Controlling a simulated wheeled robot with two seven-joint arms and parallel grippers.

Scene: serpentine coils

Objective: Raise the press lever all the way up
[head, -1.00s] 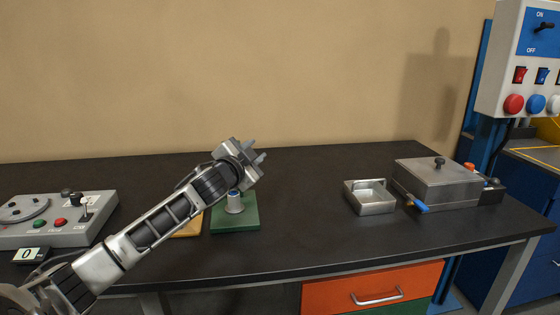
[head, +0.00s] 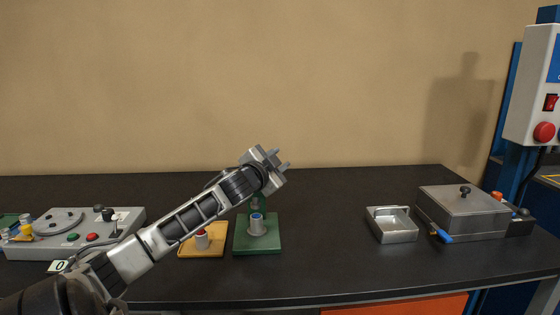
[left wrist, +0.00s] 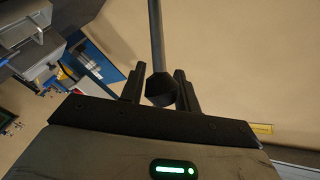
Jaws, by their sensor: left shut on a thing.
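My left gripper (head: 279,160) is raised above the green base (head: 257,246) of what looks like the press. In the left wrist view its fingers (left wrist: 160,84) stand on both sides of a dark knob (left wrist: 160,93) at the end of a grey rod (left wrist: 155,35), which looks like the press lever. The gripper is shut on it. In the head view the lever and most of the press's upper part are hidden behind my gripper and forearm. A grey cylinder with a blue top (head: 257,226) stands on the green base. My right gripper is not in view.
A yellow plate with a red-topped cylinder (head: 202,240) lies left of the green base. A grey control box (head: 72,238) stands at the far left. A metal tray (head: 396,229) and a lidded metal box (head: 463,210) stand to the right.

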